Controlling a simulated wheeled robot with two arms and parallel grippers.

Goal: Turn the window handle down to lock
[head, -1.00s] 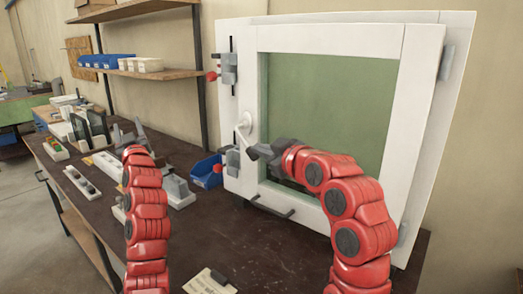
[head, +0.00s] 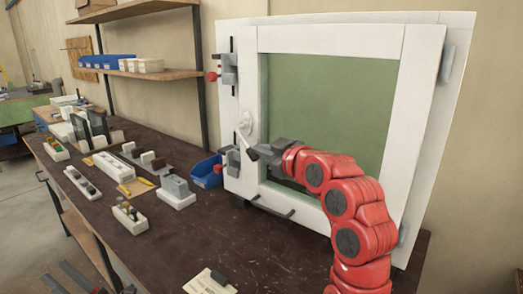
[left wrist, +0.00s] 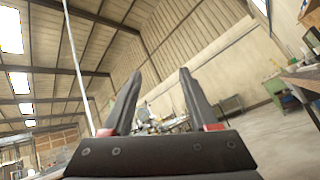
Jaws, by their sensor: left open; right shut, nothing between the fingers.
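The white window handle (head: 245,124) sits on the left side of the white window frame (head: 290,38). Its lever slants downward, and its lower end is close to the tips of my right gripper (head: 252,151). My right gripper is shut and empty, in front of the frame's left side; I cannot tell whether it touches the lever. My left gripper (head: 66,272) is low at the bottom left of the head view, open. Its two dark fingers stand apart with nothing between them in the left wrist view (left wrist: 157,88).
Clamps with red knobs (head: 229,72) are fixed at the frame's left edge. A blue bin (head: 208,172) stands left of the window. Small trays and blocks, such as a grey block on a white base (head: 176,191), lie along the dark bench (head: 180,245). The bench's front middle is mostly clear.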

